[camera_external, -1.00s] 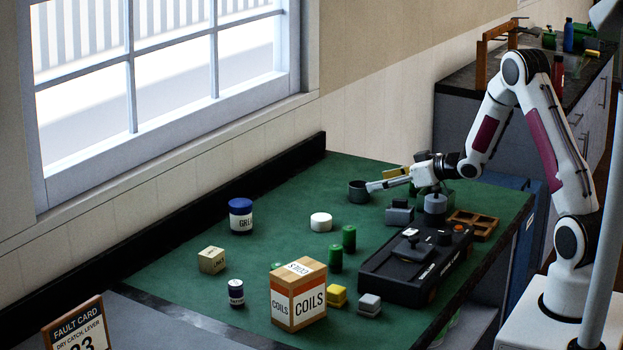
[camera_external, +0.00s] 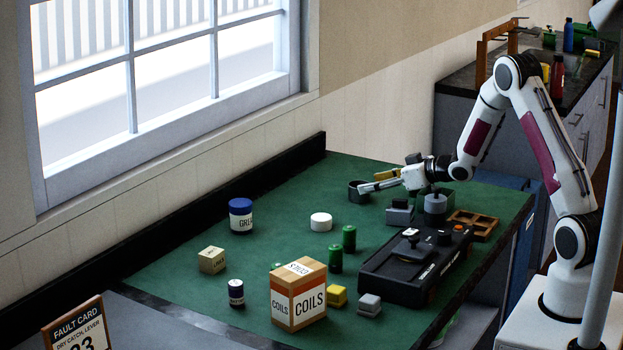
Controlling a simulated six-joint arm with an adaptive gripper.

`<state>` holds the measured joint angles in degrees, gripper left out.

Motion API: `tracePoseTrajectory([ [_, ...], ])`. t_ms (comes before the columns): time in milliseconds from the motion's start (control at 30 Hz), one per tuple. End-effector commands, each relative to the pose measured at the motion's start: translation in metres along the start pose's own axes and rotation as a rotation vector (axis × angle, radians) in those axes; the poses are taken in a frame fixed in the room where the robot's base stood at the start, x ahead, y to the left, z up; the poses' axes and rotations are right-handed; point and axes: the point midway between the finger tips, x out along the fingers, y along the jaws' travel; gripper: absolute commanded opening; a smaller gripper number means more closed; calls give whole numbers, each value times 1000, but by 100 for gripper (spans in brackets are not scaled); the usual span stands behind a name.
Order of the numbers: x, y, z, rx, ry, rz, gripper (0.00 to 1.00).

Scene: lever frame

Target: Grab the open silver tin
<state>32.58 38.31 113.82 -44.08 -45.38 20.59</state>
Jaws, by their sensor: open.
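The open tin (camera_external: 358,192) is a small dark grey cup with an open top. It stands upright near the back of the green mat, left of my gripper. My gripper (camera_external: 370,182) is open and reaches left, its fingertips close to the tin's right side and rim. Nothing shows between the fingers. I cannot tell whether a fingertip touches the tin or overlaps it only in this view.
Grey blocks (camera_external: 400,213) and a grey cylinder (camera_external: 435,204) stand just below my gripper. A black lever device (camera_external: 415,265) and a brown divided tray (camera_external: 473,224) are nearer the right edge.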

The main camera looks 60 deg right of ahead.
Motion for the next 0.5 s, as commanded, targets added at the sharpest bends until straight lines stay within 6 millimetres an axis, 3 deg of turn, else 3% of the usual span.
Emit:
tracePoseTrajectory([
  [267, 1, 0, 0, 0, -1, 0, 59],
  [500, 18, -2, 1, -1, -2, -2, 59],
])
